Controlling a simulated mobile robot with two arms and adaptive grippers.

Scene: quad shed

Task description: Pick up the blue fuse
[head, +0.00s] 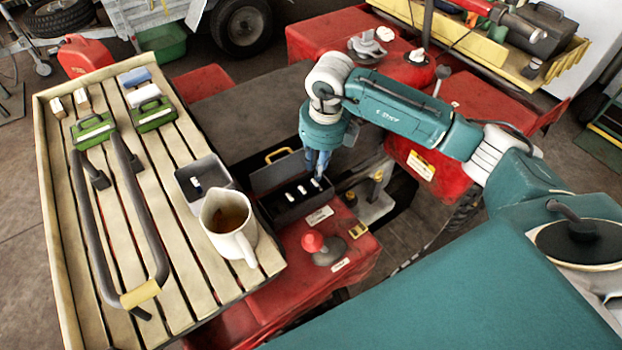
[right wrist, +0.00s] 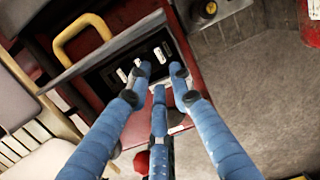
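An open dark fuse box (head: 266,178) with a yellow handle stands right of the slatted rack. Several small pale fuses (head: 302,190) stand in a row on its black panel; they also show in the right wrist view (right wrist: 138,63). I cannot make out which fuse is blue. My right gripper (head: 318,170) points down at the right end of the row. In the right wrist view its blue fingers (right wrist: 158,82) are spread, with their tips close to the panel; nothing is clearly held. The fingers may hide a fuse. My left gripper is out of view.
A grey bin (head: 184,176) with a small white piece and a cream jug (head: 243,238) stand left of the fuse box. A red-knobbed lever (head: 313,241) rises in front of it. The slatted rack (head: 174,217) carries green-based pieces and a large dark handle.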

